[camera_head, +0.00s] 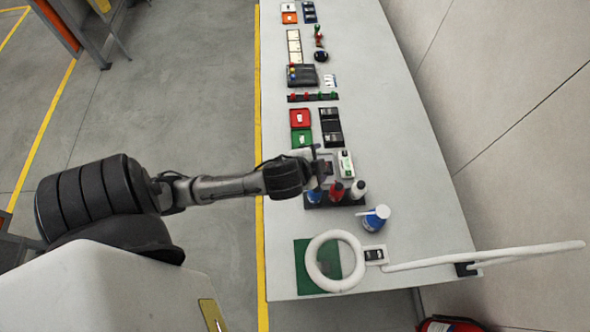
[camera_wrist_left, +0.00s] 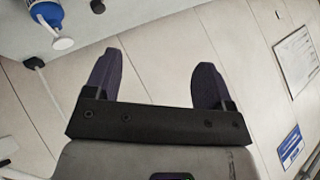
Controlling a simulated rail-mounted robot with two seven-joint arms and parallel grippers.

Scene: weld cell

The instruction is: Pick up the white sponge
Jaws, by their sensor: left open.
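My left arm reaches over the table from the left in the head view. Its gripper (camera_head: 322,165) is above the table, behind the row of bottles. In the left wrist view the gripper's two dark fingers (camera_wrist_left: 157,80) are apart with nothing between them. No object is clearly recognisable as the white sponge. A small white item (camera_head: 301,117) lies on a red square, and another lies on a green square (camera_head: 307,143). They are too small to identify. The wrist view shows no sponge. My right gripper is in neither view.
Several bottles stand in a black rack (camera_head: 338,199) near the gripper. A blue bottle with a white top (camera_head: 375,218) stands beside it and also shows in the wrist view (camera_wrist_left: 47,14). A white ring lamp (camera_head: 313,262) overhangs a green mat (camera_head: 302,270).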

